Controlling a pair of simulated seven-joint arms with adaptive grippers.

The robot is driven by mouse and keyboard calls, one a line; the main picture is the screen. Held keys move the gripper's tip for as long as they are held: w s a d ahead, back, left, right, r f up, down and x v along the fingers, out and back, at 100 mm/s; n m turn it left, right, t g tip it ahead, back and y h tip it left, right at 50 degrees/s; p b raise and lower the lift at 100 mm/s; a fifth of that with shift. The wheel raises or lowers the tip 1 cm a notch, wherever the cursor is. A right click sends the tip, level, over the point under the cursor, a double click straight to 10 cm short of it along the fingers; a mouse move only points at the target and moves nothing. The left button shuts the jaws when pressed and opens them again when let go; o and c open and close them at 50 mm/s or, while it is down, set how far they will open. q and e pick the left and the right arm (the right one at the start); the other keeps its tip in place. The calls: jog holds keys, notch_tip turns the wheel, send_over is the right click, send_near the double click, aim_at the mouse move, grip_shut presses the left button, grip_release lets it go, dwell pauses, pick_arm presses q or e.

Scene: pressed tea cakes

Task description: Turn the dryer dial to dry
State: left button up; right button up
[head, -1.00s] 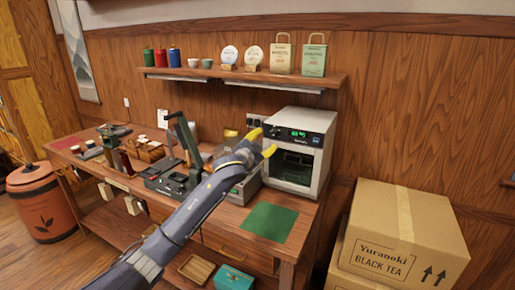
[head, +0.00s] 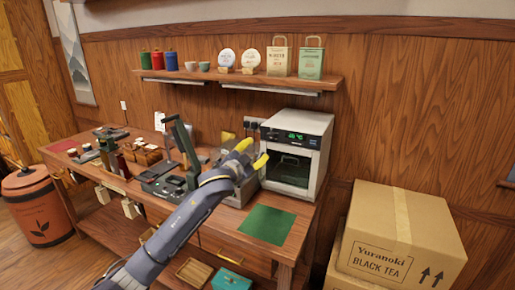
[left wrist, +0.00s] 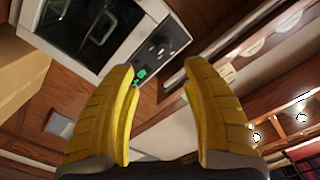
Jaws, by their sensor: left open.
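The dryer (head: 322,158) is a white box with a dark glass door (head: 291,170) and a black control panel (head: 291,138) with a green display above it. My left gripper (head: 254,152) has yellow fingers. It is open and empty, just left of the dryer's front at about panel height. In the left wrist view, the panel (left wrist: 170,43) appears tilted beyond the open fingers (left wrist: 161,70), with the green digits close to one fingertip. Small marks or controls show on the panel, but I cannot tell the dial's setting. My right gripper is out of view.
A green mat (head: 267,224) lies on the counter before the dryer. A press with a dark green lever (head: 184,145) stands to the left. A shelf (head: 240,80) with bags, tins and cups is above. Cardboard boxes (head: 400,235) stand at the right.

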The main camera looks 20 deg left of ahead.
pick_arm(q)
jog(key=s+n, duration=0.5)
jog(key=n, duration=0.3)
send_near(269, 136)
jog(key=w, duration=0.6)
jog(key=w+d, duration=0.1)
jog(key=w, duration=0.2)
jog(key=shift+w+f, duration=0.1)
jog(key=shift+w, duration=0.25)
grip_shut()
jog(key=shift+m, duration=0.3)
